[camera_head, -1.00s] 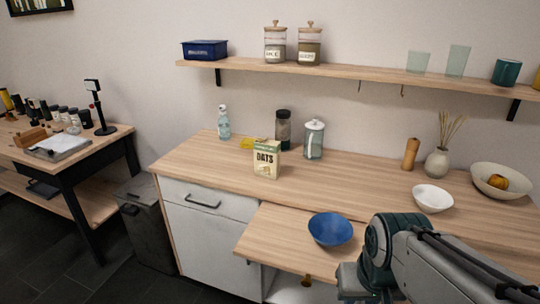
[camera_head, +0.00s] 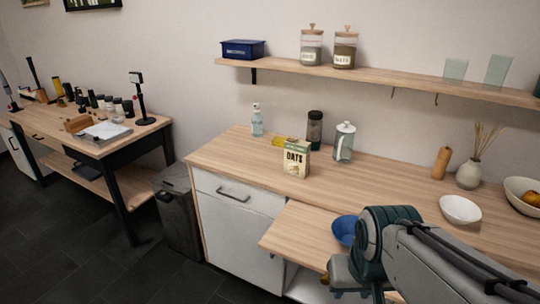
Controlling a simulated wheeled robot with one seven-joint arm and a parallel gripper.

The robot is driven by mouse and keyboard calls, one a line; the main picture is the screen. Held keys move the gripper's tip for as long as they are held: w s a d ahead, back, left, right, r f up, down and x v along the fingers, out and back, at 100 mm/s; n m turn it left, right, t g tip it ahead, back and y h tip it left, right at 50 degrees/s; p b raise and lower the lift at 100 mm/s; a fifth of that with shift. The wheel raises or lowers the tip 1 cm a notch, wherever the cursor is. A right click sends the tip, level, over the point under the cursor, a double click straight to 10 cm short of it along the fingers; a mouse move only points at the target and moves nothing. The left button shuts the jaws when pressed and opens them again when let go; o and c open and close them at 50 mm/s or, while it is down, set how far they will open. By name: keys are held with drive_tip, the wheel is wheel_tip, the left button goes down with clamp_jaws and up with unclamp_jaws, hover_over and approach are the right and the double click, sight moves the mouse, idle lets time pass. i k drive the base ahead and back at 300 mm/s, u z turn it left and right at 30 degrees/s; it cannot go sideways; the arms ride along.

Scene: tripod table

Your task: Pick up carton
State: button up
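The carton (camera_head: 295,158) is a green and cream box marked OATS. It stands upright on the wooden counter (camera_head: 385,184), left of the middle of the view. My arm reaches in from the lower right. My gripper (camera_head: 352,293) is at its end near the bottom edge, in front of the pull-out board and well below and to the right of the carton, not touching it. The fingers are mostly hidden or cut off, so their opening does not show.
A yellow item (camera_head: 279,141), a spray bottle (camera_head: 257,120), a dark tumbler (camera_head: 315,129) and a glass press (camera_head: 344,142) stand behind the carton. A blue bowl (camera_head: 343,229) sits on the pull-out board (camera_head: 295,236), partly behind my arm. A shelf (camera_head: 385,79) hangs above.

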sight(297, 152)
drive_tip(key=u, duration=1.3)
drive_tip(key=i, duration=2.85)
drive_tip(key=z, duration=3.35)
